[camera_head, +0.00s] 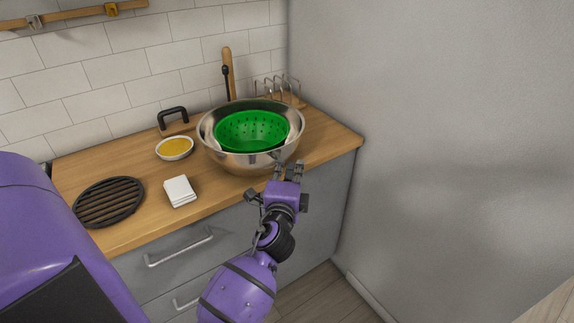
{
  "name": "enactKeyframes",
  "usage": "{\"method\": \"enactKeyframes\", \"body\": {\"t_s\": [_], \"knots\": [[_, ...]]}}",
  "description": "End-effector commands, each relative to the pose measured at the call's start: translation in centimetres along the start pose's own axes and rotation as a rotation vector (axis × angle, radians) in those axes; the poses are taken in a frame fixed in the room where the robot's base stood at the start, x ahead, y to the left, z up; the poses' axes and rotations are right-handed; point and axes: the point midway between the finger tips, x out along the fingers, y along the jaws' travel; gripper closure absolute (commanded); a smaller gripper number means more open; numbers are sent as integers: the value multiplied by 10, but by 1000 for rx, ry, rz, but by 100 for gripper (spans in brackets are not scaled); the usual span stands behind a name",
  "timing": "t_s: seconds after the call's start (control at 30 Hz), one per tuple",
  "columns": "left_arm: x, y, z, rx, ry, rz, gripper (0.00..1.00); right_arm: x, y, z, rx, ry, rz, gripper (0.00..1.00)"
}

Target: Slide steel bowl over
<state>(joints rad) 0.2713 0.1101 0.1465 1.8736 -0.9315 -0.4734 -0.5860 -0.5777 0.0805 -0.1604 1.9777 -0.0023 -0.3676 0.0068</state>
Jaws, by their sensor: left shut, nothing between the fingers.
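The steel bowl (226,157) stands upright on the wooden counter (135,217), near its right end. A green colander (253,131) with holes sits inside the bowl. My left gripper (287,165) is at the bowl's front right side, with its fingertips at or very close to the outer wall. I cannot tell if they touch it. The left gripper is shut and empty. My right gripper is not in view.
A small bowl of yellow contents (174,148) stands left of the steel bowl. A wire rack (286,88) and grey wall (430,140) are behind and right.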

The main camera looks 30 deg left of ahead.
Motion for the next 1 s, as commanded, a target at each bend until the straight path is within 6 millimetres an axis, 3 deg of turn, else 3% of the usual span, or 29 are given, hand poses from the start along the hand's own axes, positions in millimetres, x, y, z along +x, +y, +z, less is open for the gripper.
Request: {"method": "enactKeyframes", "body": {"t_s": [0.5,0.8,1.0], "knots": [[7,0,8,1,0,0,100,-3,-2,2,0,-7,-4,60],[53,-1,53,4,-1,-2,100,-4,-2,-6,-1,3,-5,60],[70,1,70,0,0,1,100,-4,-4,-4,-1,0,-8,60]]}}
